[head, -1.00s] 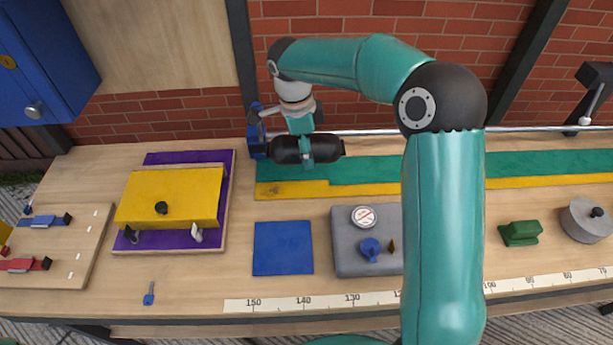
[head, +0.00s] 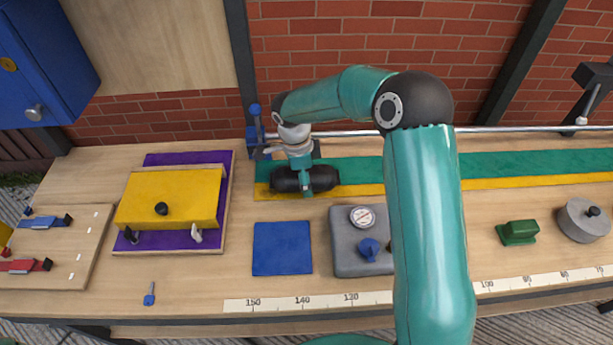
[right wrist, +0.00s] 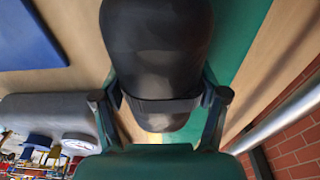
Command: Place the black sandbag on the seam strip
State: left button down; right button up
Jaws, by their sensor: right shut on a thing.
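The black sandbag (head: 325,179) is a dark rounded roll with a band round its middle. My right gripper (head: 306,182) is shut on that middle, and the sandbag fills much of the right wrist view (right wrist: 155,45), between the two fingers (right wrist: 162,98). The seam strip, a green band (head: 358,171) with a yellow band (head: 360,189) along its front, runs along the back of the bench. The sandbag lies lengthwise over the strip's left end. I cannot tell whether it touches the strip. My left gripper is not in view.
A metal rail (head: 350,133) runs behind the strip, with a blue clamp (head: 255,130) at its left end. In front are a blue square (head: 282,248) and a grey block with a gauge (head: 345,260). A yellow box (head: 170,195) stands left.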

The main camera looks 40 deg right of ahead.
jog(key=shift+r, duration=0.1)
jog(key=o, duration=1.8)
jog(key=r, duration=0.4)
jog(key=a+r, duration=0.1)
jog(key=r, duration=0.7)
jog(key=shift+w+a, duration=0.3)
jog(key=shift+w, duration=0.1)
